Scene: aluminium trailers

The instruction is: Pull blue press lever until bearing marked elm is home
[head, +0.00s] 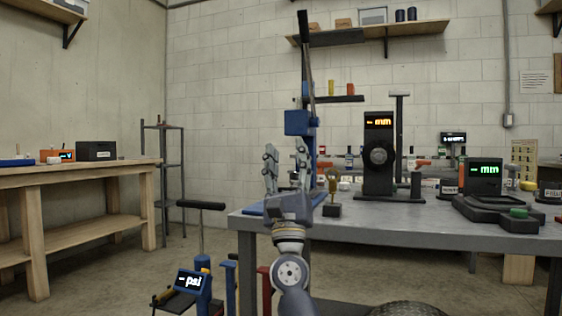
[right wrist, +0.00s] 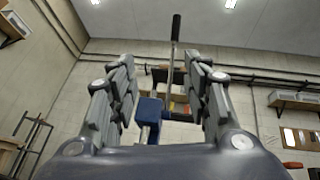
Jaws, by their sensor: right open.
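The blue press (head: 299,123) stands at the left end of the grey table, its lever (head: 308,65) rising steeply to a dark grip (head: 303,26). My right gripper (head: 286,152) is open and empty, fingers pointing up, in front of the press and well below the grip. In the right wrist view the lever's black grip (right wrist: 176,27) shows beyond and above the open fingers (right wrist: 160,62), not touched by them. The blue press head (right wrist: 150,106) shows between the fingers. The press's lower part is hidden by my gripper. I cannot make out the bearing marked elm. My left gripper is out of view.
The grey table (head: 390,234) also carries a small brass piece on a dark stand (head: 333,190), a tall black gauge (head: 379,155) and a green "mm" readout (head: 486,172). A blue "psi" device (head: 190,285) stands on the floor at the left. Floor between table and wooden bench (head: 75,169) is partly clear.

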